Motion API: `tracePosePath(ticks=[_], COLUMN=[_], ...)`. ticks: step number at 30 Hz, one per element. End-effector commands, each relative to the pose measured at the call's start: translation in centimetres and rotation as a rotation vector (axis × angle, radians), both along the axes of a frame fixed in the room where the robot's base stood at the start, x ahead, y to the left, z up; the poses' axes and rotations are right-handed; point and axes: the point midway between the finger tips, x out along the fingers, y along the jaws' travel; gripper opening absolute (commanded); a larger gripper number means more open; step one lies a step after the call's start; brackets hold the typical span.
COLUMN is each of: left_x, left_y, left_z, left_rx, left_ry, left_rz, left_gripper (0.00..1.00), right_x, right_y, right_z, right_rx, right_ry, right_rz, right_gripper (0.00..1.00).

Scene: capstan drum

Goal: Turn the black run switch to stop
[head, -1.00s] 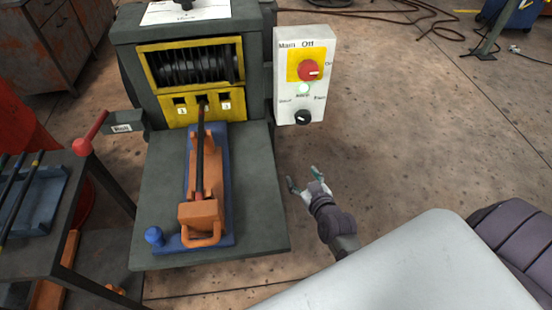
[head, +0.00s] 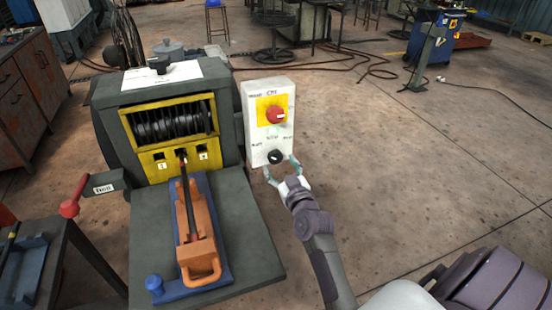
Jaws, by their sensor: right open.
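The black run switch (head: 275,157) is a small round knob with a light mark, low on the white control box (head: 255,130). A red knob on a yellow plate (head: 276,115) sits above it. My right gripper (head: 280,168) is open, with its fingertips at the lower edge of the box, one on each side of the black switch in the picture. I cannot tell whether they touch it. The small labels around the switch are too blurred to read. My left gripper is not in view.
The capstan machine (head: 175,125) stands left of the box, with a grey table (head: 245,225) carrying an orange carriage (head: 200,245) on a blue base (head: 215,275). A red-handled lever (head: 72,206) sticks out at left.

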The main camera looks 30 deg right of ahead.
Motion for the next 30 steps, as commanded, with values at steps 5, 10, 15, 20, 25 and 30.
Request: tracePosePath(ticks=[5, 10, 15, 20, 25, 30], left_x=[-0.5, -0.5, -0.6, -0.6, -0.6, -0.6], left_y=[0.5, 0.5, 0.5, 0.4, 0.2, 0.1], left_z=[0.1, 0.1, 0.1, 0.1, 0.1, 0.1], left_rx=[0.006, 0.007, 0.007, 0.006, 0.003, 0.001], left_ry=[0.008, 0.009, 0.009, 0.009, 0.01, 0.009], left_rz=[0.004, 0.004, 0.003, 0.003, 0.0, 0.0], left_gripper=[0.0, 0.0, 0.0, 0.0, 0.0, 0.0], right_x=[2.5, 3.5, 3.6, 3.6, 3.6, 3.6], right_y=[-0.6, -0.9, -0.9, -0.9, -0.9, -0.9], right_z=[0.1, 0.0, 0.0, 0.0, 0.0, 0.0], right_rx=[0.0, 0.0, 0.0, -0.001, -0.001, -0.001], right_ry=[-0.001, 0.0, 0.0, 0.0, 0.0, 0.0], right_rz=[0.0, 0.0, 0.0, 0.0, 0.0, 0.0], right_gripper=[0.7, 0.7, 0.7, 0.61, 0.33, 0.09])
